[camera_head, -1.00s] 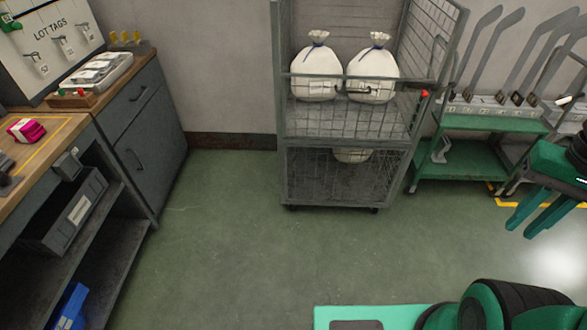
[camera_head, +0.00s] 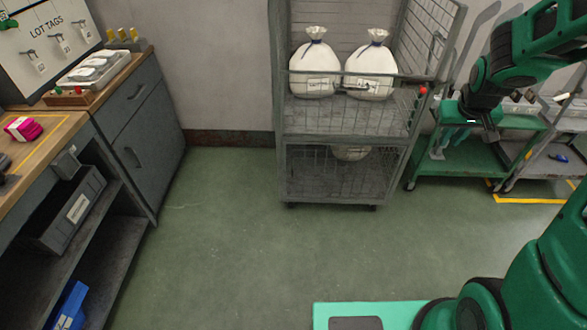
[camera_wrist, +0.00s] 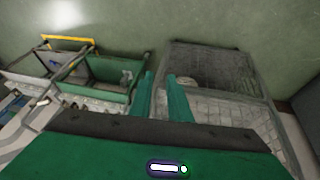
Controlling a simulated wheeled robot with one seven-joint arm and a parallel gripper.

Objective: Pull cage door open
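The grey wire cage (camera_head: 281,125) stands upright against the wall, with white tied bags inside. Its mesh front (camera_head: 345,112) has a top bar with a dark handle-like piece near the middle and a red knob (camera_head: 423,91) at the right end. The front looks closed. My gripper (camera_head: 448,145) is right of the cage in the picture, in front of the green cart, apart from the cage and empty. In the wrist view, its two teal fingers (camera_wrist: 161,76) are spread with a gap, and the cage (camera_wrist: 225,70) shows ahead and to the right.
A green cart (camera_head: 465,160) stands close to the cage's right side, with a grey cart (camera_head: 540,177) beyond it. A workbench with drawers (camera_head: 150,130) is at the left. The green floor (camera_head: 240,240) in front of the cage is clear.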

